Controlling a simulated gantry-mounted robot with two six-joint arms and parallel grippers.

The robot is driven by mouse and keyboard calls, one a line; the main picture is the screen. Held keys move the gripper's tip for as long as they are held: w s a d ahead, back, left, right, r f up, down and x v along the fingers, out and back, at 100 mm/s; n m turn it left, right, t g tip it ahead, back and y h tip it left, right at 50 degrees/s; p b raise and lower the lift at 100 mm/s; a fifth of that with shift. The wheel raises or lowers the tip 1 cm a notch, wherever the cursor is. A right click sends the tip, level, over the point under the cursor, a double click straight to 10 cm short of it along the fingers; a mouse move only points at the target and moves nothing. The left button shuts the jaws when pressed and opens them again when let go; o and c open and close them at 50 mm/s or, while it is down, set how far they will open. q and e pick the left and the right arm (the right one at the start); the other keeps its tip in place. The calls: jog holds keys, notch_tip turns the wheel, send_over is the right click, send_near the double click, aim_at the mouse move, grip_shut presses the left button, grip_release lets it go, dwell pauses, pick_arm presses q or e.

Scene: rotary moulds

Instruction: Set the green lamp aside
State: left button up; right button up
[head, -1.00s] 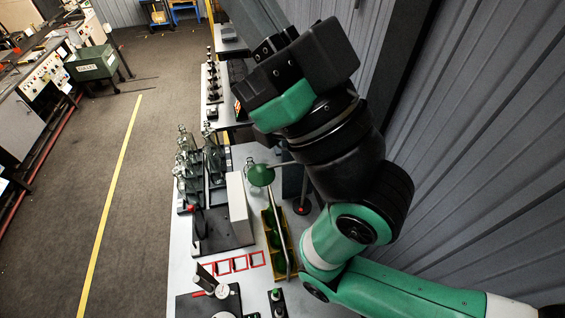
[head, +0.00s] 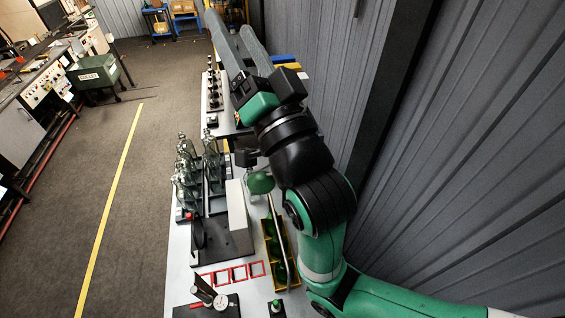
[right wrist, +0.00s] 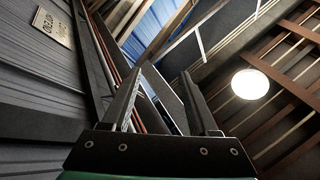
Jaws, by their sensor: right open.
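The green lamp (head: 260,183) has a round green head on a bent pale metal arm, and it stands over the bench beside a yellow crate. My right gripper (head: 233,28) is open and empty, with its two long grey fingers pointing up and away, far beyond the lamp. My right forearm passes close to the right of the lamp and hides part of the bench there. In the right wrist view the two fingers (right wrist: 160,95) are spread with nothing between them. My left gripper is not in view.
The yellow crate (head: 268,226) holds green pieces. Clear glass bottles (head: 187,170) stand at the bench's left edge, near a white upright block (head: 237,205). Red square frames (head: 232,273) lie in front. A grey ribbed wall (head: 450,150) bounds the right side.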

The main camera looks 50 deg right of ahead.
jog(key=d+f+m+g+h+b, duration=0.1)
jog(key=d+f+g+h+b, duration=0.2)
jog(key=f, duration=1.2)
jog(key=d+f+g+b, duration=0.4)
jog(key=d+f+b, duration=0.15)
jog(key=f, duration=1.05)
jog(key=d+f+m+g+h+b, duration=0.1)
jog(key=d+f+g+h+b, duration=0.25)
jog(key=f, duration=1.15)
pick_arm(q)
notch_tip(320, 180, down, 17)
jog(key=b, duration=0.2)
pick_arm(e)
jog(key=w+d+y, duration=0.2)
jog(key=w+d, duration=0.6)
jog(key=w, duration=0.1)
jog(key=shift+d+r, duration=0.15)
jog(key=shift+d, duration=0.15)
jog(key=shift+c, duration=0.2)
grip_shut()
jog(key=shift+s, duration=0.1)
